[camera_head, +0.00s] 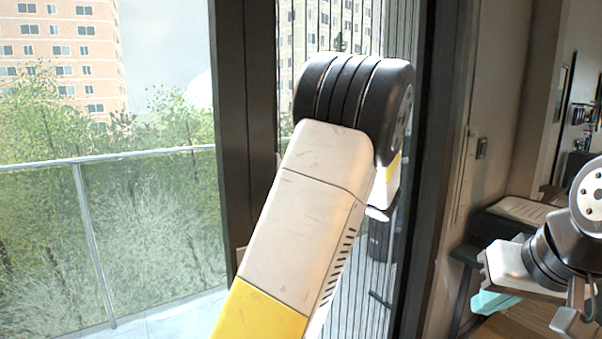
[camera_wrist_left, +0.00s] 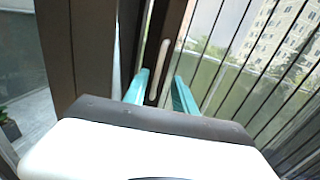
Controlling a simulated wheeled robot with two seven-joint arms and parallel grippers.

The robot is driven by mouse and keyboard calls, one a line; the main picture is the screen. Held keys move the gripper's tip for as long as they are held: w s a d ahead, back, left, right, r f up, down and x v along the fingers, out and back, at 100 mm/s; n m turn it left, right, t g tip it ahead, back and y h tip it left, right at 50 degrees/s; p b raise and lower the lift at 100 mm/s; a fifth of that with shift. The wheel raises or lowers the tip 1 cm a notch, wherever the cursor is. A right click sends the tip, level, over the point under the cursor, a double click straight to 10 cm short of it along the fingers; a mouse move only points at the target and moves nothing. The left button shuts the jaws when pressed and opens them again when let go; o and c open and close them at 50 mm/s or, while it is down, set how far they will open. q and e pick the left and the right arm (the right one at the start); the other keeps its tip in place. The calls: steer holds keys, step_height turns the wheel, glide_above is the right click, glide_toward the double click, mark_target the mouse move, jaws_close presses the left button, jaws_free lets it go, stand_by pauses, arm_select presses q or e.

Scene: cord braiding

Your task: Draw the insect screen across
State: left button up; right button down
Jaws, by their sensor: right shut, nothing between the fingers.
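The pleated insect screen (camera_head: 350,25) shows as thin dark vertical lines in the doorway, behind my left arm. In the left wrist view the screen (camera_wrist_left: 235,70) fills the right side. Left of it stands a dark upright bar (camera_wrist_left: 170,20) with a pale, narrow upright grip (camera_wrist_left: 160,65). My left gripper (camera_wrist_left: 160,92) is open, its teal fingers apart, one to each side of the grip's lower part; contact cannot be told. In the head view my arm hides that gripper. My right gripper (camera_head: 492,302) is shut and empty at the lower right, away from the screen.
A dark door post (camera_head: 232,110) stands left of the screen, and a dark frame (camera_head: 440,130) stands right of it. A balcony with a glass railing (camera_head: 150,240) lies outside. A dark table or shelf (camera_head: 520,210) stands near my right arm.

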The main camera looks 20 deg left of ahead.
arm_select(q)
steer(key=x, duration=0.7)
steer(key=shift+a, duration=0.4)
steer(key=shift+w, duration=0.1)
steer(key=shift+c, duration=0.2)
jaws_close()
steer(key=shift+f, duration=0.1)
stand_by(0.7)
